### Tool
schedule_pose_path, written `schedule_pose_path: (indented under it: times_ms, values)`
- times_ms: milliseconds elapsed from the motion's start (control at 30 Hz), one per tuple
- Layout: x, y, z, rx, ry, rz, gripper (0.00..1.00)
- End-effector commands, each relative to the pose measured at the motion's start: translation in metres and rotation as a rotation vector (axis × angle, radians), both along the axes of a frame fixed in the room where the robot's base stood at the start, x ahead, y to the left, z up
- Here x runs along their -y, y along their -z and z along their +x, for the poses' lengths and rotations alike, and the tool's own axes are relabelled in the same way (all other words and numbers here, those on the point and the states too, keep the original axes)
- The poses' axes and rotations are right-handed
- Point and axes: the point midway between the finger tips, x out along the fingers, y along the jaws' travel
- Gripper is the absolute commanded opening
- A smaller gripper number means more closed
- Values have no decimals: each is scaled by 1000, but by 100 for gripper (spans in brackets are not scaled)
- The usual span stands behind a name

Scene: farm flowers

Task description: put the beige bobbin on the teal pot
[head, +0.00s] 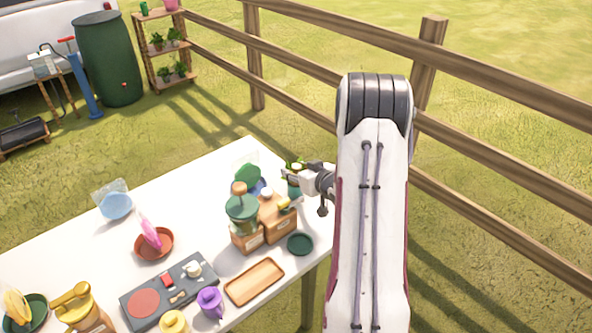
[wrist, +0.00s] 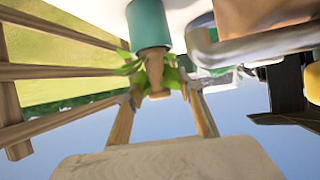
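The teal pot (wrist: 147,24) shows at the top of the wrist view, which is upside down. A beige-brown tapered piece (wrist: 152,62), seemingly the bobbin, lines up with the pot's upper end and appears to touch it; how it is seated cannot be told. Green leaves surround it. My gripper (wrist: 161,88) has its two fingers apart, one on each side of the piece's free end, with visible gaps. In the head view my gripper (head: 293,174) is over the table's far right edge, with part of the teal pot (head: 293,190) just below it; the bobbin is not clear there.
A brown grinder with a green top (head: 242,212) and a wooden box (head: 277,222) stand close to the left of my gripper. A dark green saucer (head: 300,244) and a wooden tray (head: 254,282) lie in front. A wooden fence (head: 300,62) runs behind the table (head: 190,195).

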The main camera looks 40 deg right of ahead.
Motion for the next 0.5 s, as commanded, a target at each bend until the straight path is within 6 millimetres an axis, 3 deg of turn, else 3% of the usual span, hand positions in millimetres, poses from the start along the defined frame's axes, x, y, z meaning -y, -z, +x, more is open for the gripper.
schedule_pose_path:
  times_ms: [267,500]
  values:
    - [0,-4,0,1,0,-1,36]
    - [-2,-11,-17,-1,2,0,36]
